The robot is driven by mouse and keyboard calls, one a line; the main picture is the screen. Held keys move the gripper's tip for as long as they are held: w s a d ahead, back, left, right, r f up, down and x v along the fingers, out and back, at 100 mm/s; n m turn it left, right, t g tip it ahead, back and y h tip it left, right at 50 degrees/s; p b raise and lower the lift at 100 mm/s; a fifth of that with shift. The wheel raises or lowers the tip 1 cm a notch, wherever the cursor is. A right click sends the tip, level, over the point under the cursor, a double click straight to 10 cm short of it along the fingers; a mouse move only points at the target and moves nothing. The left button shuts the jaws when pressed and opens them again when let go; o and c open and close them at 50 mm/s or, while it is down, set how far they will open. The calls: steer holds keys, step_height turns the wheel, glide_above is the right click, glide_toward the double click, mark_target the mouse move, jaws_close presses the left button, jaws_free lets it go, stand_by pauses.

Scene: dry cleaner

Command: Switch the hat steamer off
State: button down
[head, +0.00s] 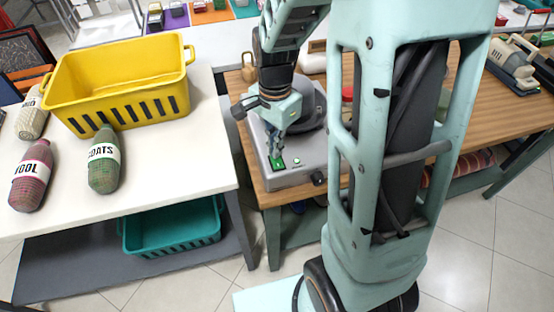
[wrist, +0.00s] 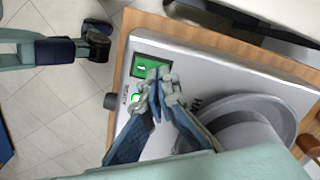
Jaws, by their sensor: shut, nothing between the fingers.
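The hat steamer (head: 297,178) is a grey metal box on the wooden table, with a dark round top. In the wrist view its casing (wrist: 200,65) carries a green rocker switch (wrist: 143,68) with a white mark and a small lit green lamp (wrist: 135,98). The switch also shows in the head view (head: 277,164). My gripper (wrist: 160,76) is shut and empty, its fingertips over the right edge of the switch and hiding part of it. In the head view my gripper (head: 276,153) points down at the switch. I cannot tell whether it touches.
A dark knob (wrist: 110,101) sits on the steamer's edge. A white table (head: 190,150) at the left holds a yellow basket (head: 120,85) and several labelled bottles (head: 104,172). A teal crate (head: 172,232) is below. An iron-like appliance (head: 515,62) stands at the far right.

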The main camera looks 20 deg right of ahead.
steer(key=shift+f+b, duration=0.35)
steer(key=shift+f, duration=0.2)
step_height(320, 180, up, 7)
steer(key=p, duration=0.6)
steer(key=shift+r, duration=0.1)
stand_by(0.3)
stand_by(0.4)
